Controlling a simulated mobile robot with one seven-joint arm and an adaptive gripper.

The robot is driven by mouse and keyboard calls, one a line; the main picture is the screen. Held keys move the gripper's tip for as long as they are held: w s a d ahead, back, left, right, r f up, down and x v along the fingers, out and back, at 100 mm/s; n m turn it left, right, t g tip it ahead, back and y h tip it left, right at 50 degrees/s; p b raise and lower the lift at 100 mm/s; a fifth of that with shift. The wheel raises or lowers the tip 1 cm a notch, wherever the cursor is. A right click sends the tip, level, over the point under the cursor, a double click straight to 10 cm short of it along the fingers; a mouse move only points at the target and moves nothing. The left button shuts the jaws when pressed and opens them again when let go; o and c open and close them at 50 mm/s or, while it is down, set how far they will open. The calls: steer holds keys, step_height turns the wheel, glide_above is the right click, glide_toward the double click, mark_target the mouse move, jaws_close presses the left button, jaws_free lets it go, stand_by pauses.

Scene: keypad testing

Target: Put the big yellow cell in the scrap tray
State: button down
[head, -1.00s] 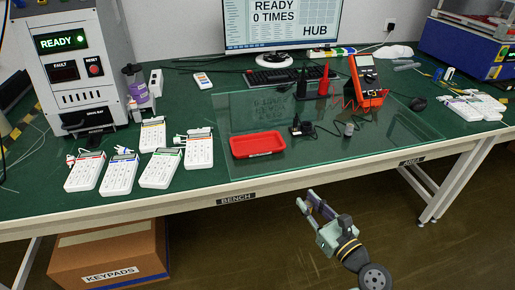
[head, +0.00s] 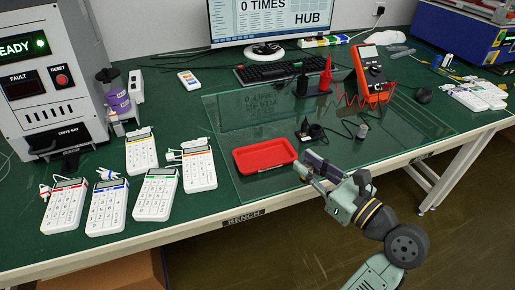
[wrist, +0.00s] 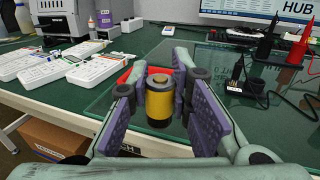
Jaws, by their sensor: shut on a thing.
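The big yellow cell (wrist: 159,102), with dark ends and a pale metal top, stands upright between the purple pads of my gripper (wrist: 160,84) in the wrist view. My gripper is shut on it. In the head view my gripper (head: 308,166) is at the bench's front edge, just right of the red tray (head: 264,156); the cell cannot be made out there. The red tray lies on the glass mat and looks empty. In the wrist view the cell and left finger partly hide the tray (wrist: 165,70).
Several white keypads (head: 155,194) lie left of the tray. A red-orange meter (head: 372,75) and a red probe stand behind.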

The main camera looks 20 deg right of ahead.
steer(key=x, duration=0.4)
steer(key=f+p+x, duration=0.1)
steer(key=x, duration=0.4)
steer(key=p+x, duration=0.1)
steer(key=x, duration=0.4)
steer(key=shift+w+d+f, duration=0.15)
steer(key=shift+w, duration=0.1)
steer(key=shift+w+f, duration=0.1)
steer(key=shift+w, duration=0.45)
steer(key=shift+s+f, duration=0.15)
steer(key=shift+f, duration=1.6)
steer(key=c, duration=1.5)
jaws_free()
steer(key=shift+f, duration=0.2)
steer(key=shift+o, duration=0.2)
steer(key=shift+r, duration=0.25)
steer(key=b+v, duration=0.2)
steer(key=v, duration=1)
